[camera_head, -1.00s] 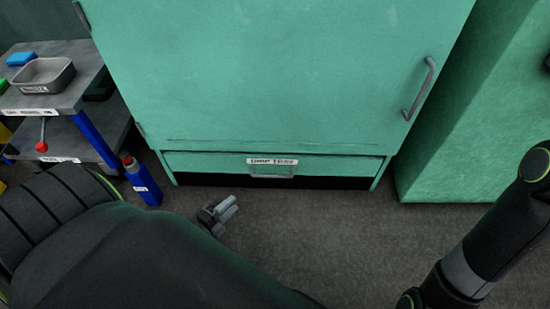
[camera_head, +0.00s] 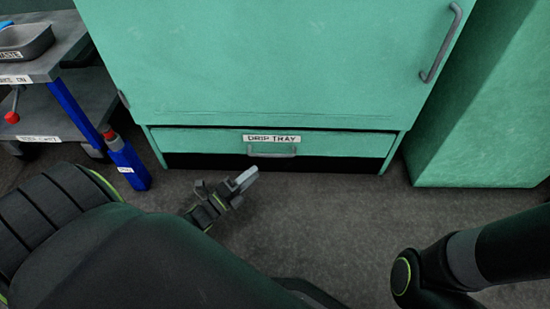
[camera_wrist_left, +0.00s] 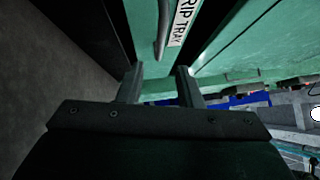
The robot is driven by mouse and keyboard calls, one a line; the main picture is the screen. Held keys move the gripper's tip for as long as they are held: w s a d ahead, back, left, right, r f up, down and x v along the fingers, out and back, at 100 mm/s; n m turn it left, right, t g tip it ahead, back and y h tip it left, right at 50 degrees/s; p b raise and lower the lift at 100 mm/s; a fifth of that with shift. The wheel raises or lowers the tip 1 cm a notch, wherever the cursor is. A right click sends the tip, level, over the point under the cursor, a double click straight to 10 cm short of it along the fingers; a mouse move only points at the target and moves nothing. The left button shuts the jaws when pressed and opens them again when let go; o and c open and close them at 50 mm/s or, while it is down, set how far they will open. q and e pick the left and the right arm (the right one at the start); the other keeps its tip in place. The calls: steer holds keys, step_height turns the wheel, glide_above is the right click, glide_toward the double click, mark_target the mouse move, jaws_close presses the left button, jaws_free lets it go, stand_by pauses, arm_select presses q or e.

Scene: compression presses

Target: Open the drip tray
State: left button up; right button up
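The drip tray (camera_head: 200,141) is a wide, low green drawer front at the bottom of the green press cabinet. It sits flush and closed, with a white "DRIP TRAY" label and a grey bar handle (camera_head: 272,154) below it. My left gripper (camera_head: 245,180) is in front of the drawer, low over the floor, a little left of and short of the handle. In the left wrist view, its two fingers (camera_wrist_left: 158,75) are apart with nothing between them. The handle (camera_wrist_left: 162,30) and part of the label show beyond the fingertips. My right gripper is out of view.
A grey shelf cart (camera_head: 45,105) with blue legs and a tray stands at the left. Another green cabinet (camera_head: 490,110) is at the right. Grey floor before the drawer is clear.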

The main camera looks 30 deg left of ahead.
mark_target(275, 155)
arm_select(q)
steer(key=b+x, duration=0.3)
steer(key=x, duration=0.7)
steer(key=shift+w, duration=0.1)
jaws_close()
